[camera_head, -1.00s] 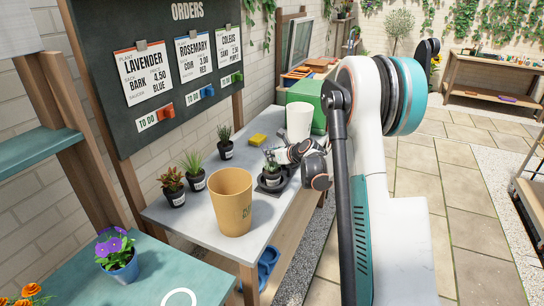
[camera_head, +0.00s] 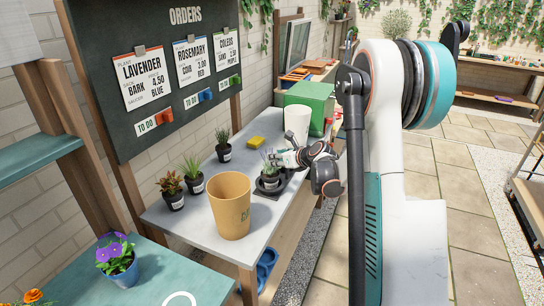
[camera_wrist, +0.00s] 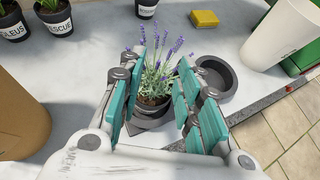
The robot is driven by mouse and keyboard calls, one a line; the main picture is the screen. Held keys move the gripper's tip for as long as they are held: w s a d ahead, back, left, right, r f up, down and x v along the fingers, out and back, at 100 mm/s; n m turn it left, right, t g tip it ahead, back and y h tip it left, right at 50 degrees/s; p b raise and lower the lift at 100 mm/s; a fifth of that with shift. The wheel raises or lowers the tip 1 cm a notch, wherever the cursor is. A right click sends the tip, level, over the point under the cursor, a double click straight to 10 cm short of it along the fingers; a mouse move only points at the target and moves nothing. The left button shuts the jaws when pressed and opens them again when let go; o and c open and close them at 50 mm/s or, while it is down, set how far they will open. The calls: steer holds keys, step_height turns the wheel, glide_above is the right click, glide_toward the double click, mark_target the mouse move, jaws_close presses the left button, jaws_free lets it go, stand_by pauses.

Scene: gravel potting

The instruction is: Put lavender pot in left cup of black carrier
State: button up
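The lavender pot (camera_head: 270,181) is a small dark pot with purple flower spikes. It stands upright at the black carrier (camera_head: 261,193) on the grey table, and looks seated in its left cup. In the wrist view, the lavender (camera_wrist: 155,85) shows between my fingers, and the carrier's right cup (camera_wrist: 217,82) is round, dark and empty. My gripper (camera_wrist: 162,68) is open, with teal finger pads on both sides of the plant and gaps beside it. In the head view, my gripper (camera_head: 290,157) is just behind and right of the plant.
A tan bucket (camera_head: 230,205) stands in front and a white cup (camera_head: 297,124) behind. Several potted plants (camera_head: 193,177) stand at left. A yellow sponge (camera_head: 257,142) and green box (camera_head: 308,103) are at the back. The carrier lies near the table's right edge.

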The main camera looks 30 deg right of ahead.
steer(key=p+v, duration=0.1)
steer(key=v, duration=0.5)
